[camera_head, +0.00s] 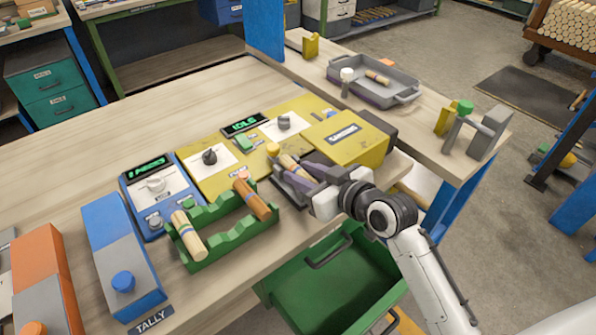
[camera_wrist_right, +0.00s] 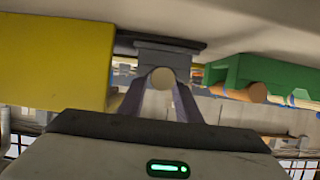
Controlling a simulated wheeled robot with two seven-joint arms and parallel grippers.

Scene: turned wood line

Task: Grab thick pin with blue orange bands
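A light wooden pin (camera_head: 289,163) with dark and orange bands lies in a dark cradle at the right side of the yellow machine. My right gripper (camera_head: 306,178) is at this pin, its purple-grey fingers reaching over the cradle. In the right wrist view the pin's round end (camera_wrist_right: 162,78) shows between the two spread fingers (camera_wrist_right: 161,98); I cannot tell whether they touch it. Another light pin with blue bands (camera_head: 188,235) and a brown pin (camera_head: 252,200) lie in a green rack (camera_head: 222,240). My left gripper is not in view.
A grey tray (camera_head: 405,96) with a banded pin (camera_head: 377,77) stands on the back right table. A yellow box (camera_head: 350,138) is close behind my right gripper. An open green drawer (camera_head: 335,285) is below the bench edge. A blue tally box (camera_head: 118,255) stands left.

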